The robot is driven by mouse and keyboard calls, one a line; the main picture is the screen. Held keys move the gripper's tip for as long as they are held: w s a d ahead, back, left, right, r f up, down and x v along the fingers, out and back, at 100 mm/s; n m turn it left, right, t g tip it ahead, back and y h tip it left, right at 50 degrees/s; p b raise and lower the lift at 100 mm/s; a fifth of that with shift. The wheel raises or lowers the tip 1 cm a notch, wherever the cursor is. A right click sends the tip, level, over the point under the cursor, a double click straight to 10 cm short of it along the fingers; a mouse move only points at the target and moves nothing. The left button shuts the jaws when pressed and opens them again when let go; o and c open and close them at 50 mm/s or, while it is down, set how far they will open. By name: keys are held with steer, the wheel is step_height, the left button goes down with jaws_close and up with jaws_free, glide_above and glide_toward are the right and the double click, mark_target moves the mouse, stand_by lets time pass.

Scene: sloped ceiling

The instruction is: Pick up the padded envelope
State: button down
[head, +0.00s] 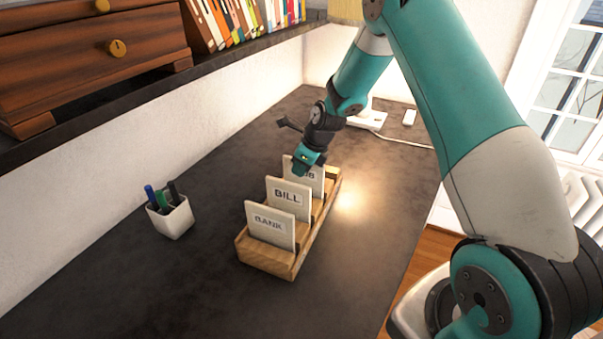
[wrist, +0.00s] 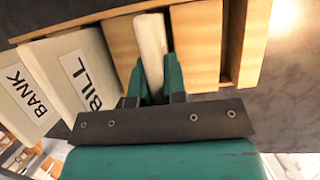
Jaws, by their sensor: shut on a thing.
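A wooden sorter (head: 265,261) stands on the dark desk with several slots. Cream, upright flat pieces marked BANK (head: 268,229) and BILL (head: 289,200) stand in its front and middle. Behind them stands a third cream piece (head: 316,182), its label partly covered and ending in "OB". I take this one to be the padded envelope. My gripper (head: 305,168) is at its top. In the wrist view the fingers are shut on a thick cream edge (wrist: 151,45), between wooden slats of the sorter. Its face is hidden there, and I cannot tell whether it is lifted.
A white pen cup (head: 172,218) with several pens stands left of the sorter. A dark shelf (head: 150,88) with a wooden drawer box and books overhangs the desk at upper left. A white cable (head: 400,140) lies at the back. The front left of the desk is clear.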

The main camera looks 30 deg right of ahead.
step_height(320, 180, up, 20)
steer(key=b, duration=0.2)
steer(key=shift+a, duration=0.1)
stand_by(0.3)
